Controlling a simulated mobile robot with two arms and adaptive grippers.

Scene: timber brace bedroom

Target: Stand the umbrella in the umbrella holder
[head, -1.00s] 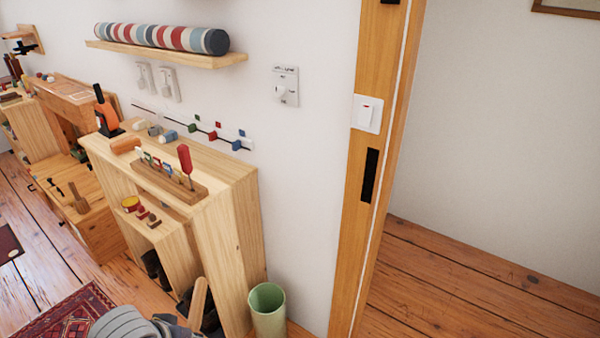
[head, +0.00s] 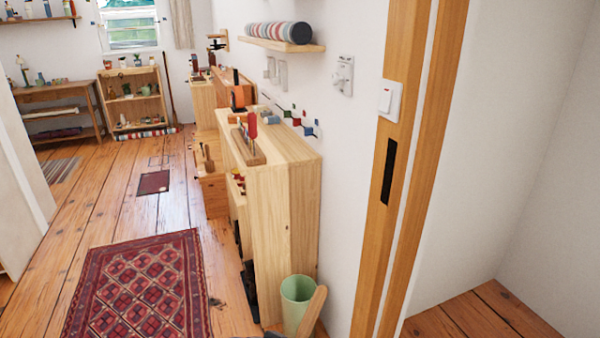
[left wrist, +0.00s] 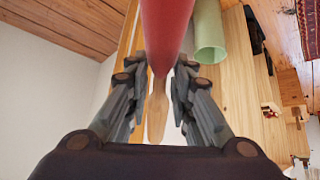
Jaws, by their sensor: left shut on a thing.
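The umbrella (left wrist: 165,30) is a closed red canopy with a wooden end in the left wrist view. My left gripper (left wrist: 158,82) is shut around it near where red meets wood. A wooden end, seemingly the umbrella's (head: 312,312), shows at the bottom of the head view. The umbrella holder (head: 297,300) is a green open-topped cylinder on the floor, beside the pale cabinet. The wooden end overlaps its right side in the picture; I cannot tell whether they touch. The holder also shows in the left wrist view (left wrist: 209,38), right of the umbrella. My right gripper is not in view.
A pale wooden cabinet (head: 285,220) stands against the wall left of the holder. A wooden door frame (head: 400,170) rises to its right. A red patterned rug (head: 140,290) lies at the left, with open floor (head: 110,205) beyond it.

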